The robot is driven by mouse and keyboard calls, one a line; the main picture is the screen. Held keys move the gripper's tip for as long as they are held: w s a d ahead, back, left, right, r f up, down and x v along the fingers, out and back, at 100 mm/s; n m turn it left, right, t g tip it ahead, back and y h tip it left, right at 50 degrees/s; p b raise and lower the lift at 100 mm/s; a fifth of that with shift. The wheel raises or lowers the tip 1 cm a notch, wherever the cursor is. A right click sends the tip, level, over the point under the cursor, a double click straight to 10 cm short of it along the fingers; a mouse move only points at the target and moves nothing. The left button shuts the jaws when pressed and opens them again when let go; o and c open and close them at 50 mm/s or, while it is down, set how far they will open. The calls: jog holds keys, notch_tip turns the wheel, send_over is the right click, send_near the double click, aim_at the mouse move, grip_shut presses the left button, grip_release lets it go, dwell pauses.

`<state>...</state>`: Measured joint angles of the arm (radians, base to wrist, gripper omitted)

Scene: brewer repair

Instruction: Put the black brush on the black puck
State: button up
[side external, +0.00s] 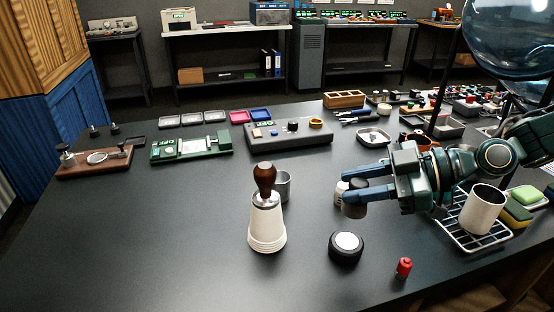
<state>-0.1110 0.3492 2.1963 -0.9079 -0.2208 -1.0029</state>
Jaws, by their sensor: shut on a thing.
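My gripper (352,182) reaches in from the right with its fingers pointing left. It is shut on a short, dark, round piece, which I take to be the black brush (355,209). The fingers hide much of it, and its lower part shows below them. The black puck (345,257), a low dark disc with a pale round top, lies on the table in front of and below the gripper. The held piece is above and behind the puck in the picture, apart from it.
A white stepped cone with a wooden-handled tool (267,228) stands left of the puck, with a grey metal cup (284,186) behind it. A small red piece (403,267) lies right of the puck. A wire rack (470,236) holds a white cup (483,209). The table's left front is clear.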

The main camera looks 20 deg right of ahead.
aim_at(356, 203)
jog(key=shift+f, duration=2.1)
jog(key=shift+f, duration=1.9)
jog(key=shift+f, duration=0.1)
jog(key=o, duration=1)
jog(key=shift+v, duration=6)
